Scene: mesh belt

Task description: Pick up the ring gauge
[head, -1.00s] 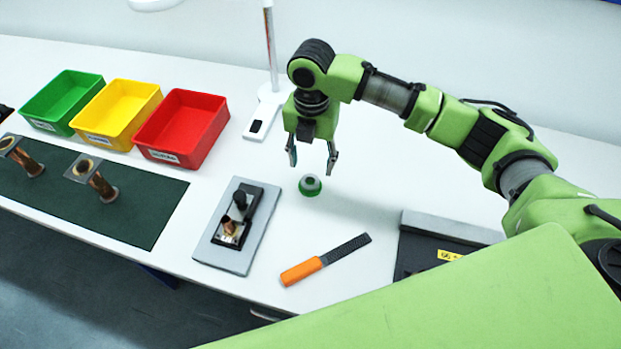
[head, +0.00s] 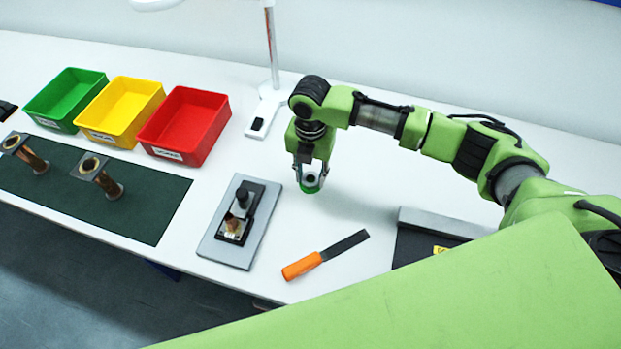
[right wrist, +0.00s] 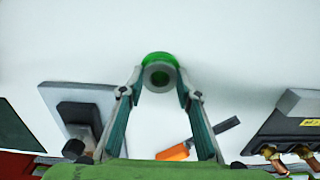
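The ring gauge (head: 311,184) is a small green ring with a grey collar and a dark bore, on the white table right of the grey plate. In the right wrist view the ring gauge (right wrist: 160,75) lies between the fingertips. My right gripper (head: 311,178) points down over it with one finger on each side. In the right wrist view the tips of the right gripper (right wrist: 160,83) meet its sides, with no clear gap. The ring gauge still appears to rest on the table. My left gripper is out of view.
The grey plate with a black fixture (head: 232,222) stands left of the ring gauge. An orange-handled file (head: 304,266) lies in front. A red bin (head: 184,125), yellow bin (head: 119,110) and green bin (head: 64,99) stand at left. A dark box (head: 418,248) is at right.

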